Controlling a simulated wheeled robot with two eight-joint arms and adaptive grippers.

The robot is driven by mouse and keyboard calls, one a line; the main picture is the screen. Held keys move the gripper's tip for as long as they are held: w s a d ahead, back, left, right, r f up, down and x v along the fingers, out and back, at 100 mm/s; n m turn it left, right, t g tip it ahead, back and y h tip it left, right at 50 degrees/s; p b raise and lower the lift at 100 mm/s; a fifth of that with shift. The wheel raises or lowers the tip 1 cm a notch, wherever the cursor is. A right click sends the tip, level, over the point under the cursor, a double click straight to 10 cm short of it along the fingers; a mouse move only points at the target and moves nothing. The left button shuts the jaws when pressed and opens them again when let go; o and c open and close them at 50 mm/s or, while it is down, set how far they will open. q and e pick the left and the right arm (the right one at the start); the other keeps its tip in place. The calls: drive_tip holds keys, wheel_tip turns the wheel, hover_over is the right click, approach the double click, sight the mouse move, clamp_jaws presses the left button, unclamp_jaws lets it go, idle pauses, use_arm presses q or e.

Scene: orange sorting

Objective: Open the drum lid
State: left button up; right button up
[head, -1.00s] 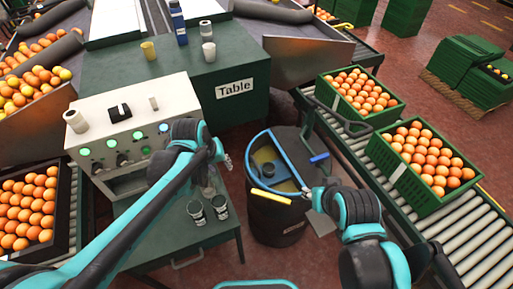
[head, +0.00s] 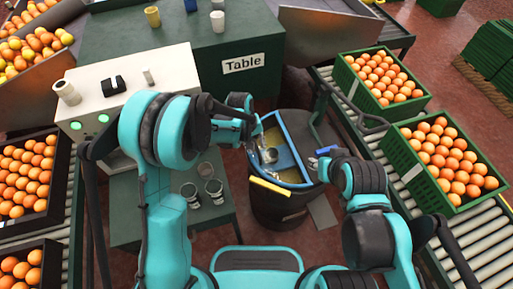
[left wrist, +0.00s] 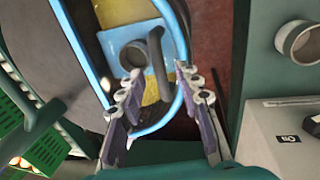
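The drum (head: 279,212) stands in the middle of the head view. Its top has a blue rim, with a dark right half and a yellow-and-blue left part holding a round grey piece (head: 270,156). A yellow bar (head: 270,186) lies along the near edge. My left gripper (head: 257,128) is over the drum's upper left edge. In the left wrist view, its fingers (left wrist: 157,85) are apart, with the blue rim (left wrist: 176,113) and a dark handle near the gap. They look empty; contact is unclear. My right gripper (head: 326,170) is at the drum's right edge, its fingers too small to read.
Crates of oranges (head: 445,165) sit on a roller conveyor (head: 468,230) at right.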

use_arm(q)
drive_tip(key=shift+d+f, duration=0.15)
drive_tip(key=shift+f, duration=0.45)
clamp_jaws()
